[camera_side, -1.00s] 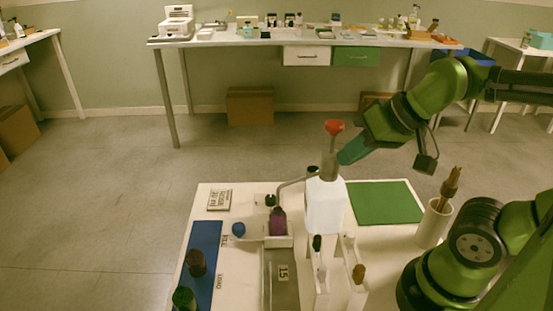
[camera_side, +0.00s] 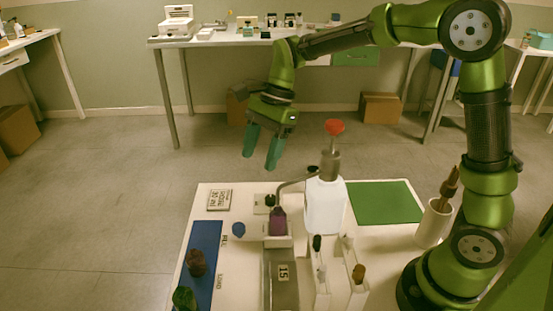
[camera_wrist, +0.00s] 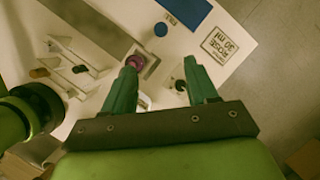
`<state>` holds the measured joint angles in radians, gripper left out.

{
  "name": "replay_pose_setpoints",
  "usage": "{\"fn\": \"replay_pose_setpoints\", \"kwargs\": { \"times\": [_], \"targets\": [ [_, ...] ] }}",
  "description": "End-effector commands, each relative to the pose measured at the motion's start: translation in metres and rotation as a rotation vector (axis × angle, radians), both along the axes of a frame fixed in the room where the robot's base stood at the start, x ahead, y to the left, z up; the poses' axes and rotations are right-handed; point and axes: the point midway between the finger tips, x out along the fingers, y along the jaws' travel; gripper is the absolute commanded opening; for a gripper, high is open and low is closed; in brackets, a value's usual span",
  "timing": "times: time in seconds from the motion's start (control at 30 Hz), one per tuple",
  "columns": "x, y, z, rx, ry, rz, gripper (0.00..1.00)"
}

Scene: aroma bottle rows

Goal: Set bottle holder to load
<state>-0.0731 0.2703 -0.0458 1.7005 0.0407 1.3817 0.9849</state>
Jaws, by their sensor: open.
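The bottle holder (camera_side: 279,242) is a small pale block at the far end of a grey track (camera_side: 282,290). A purple bottle (camera_side: 278,222) stands in it under the bent spout of the white pump bottle (camera_side: 325,205). A black knob (camera_side: 270,200) is just behind the holder; the knob (camera_wrist: 180,86) also shows in the wrist view. FILL and LOAD labels (camera_side: 219,283) run beside the track, with FILL nearer the holder. My gripper (camera_side: 259,160) is open and empty, pointing down above the far edge of the table, clear of the holder.
The red-topped pump (camera_side: 334,128) rises right of my gripper. A blue mat (camera_side: 205,240) with brown and green bottles lies left, beside a blue cap (camera_side: 238,229). A rack (camera_side: 340,285), green mat (camera_side: 385,203) and white cup (camera_side: 433,224) are to the right. A printed card (camera_side: 219,200) lies at the back left.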

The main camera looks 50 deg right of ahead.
Motion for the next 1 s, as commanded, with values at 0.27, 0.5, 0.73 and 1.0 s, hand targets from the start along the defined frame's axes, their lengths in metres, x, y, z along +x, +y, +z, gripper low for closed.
{"fn": "replay_pose_setpoints", "kwargs": {
  "times": [0.27, 0.5, 0.73, 1.0],
  "targets": [
    [0.007, 0.009, -0.021, 0.009, 0.050, -0.044, 0.58],
    [0.005, 0.027, -0.066, 0.009, 0.051, -0.043, 0.58],
    [0.006, 0.046, -0.113, 0.008, 0.050, -0.042, 0.58],
    [0.006, 0.063, -0.153, 0.008, 0.047, -0.042, 0.58]
  ]
}}
